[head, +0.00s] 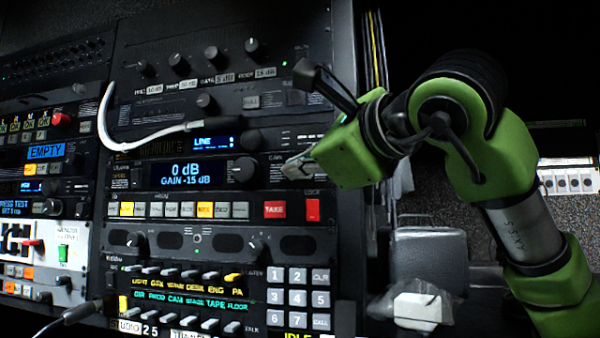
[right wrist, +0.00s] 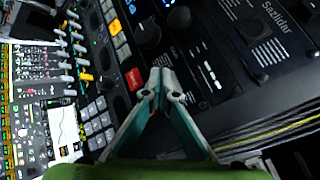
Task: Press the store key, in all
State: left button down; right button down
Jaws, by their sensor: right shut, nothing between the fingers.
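My right gripper (head: 290,168) is shut and empty, held in front of the rack just right of the display reading "0 dB, GAIN -15 dB" (head: 188,174). In the right wrist view its fingertips (right wrist: 163,82) meet close to a red key (right wrist: 134,79). I cannot tell if they touch the panel. I cannot read a store label on any key. A row of white and yellow keys (head: 184,210) lies below the display, with a red TAKE key (head: 275,210) and a red LOCK key (head: 312,210) at its right. My left gripper is not in view.
A white cable (head: 150,136) loops across the upper panel. A grey number keypad (head: 298,298) and rows of levers (head: 185,274) sit lower down. Another rack with an "EMPTY" display (head: 46,150) stands at the left. A grey case (head: 430,250) is at the right.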

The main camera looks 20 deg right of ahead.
jog(key=s+a, duration=0.1)
jog(key=s, duration=0.1)
jog(key=s+a+b, duration=0.1)
jog(key=s, duration=0.1)
jog(key=shift+a, duration=0.4)
dwell(0.5)
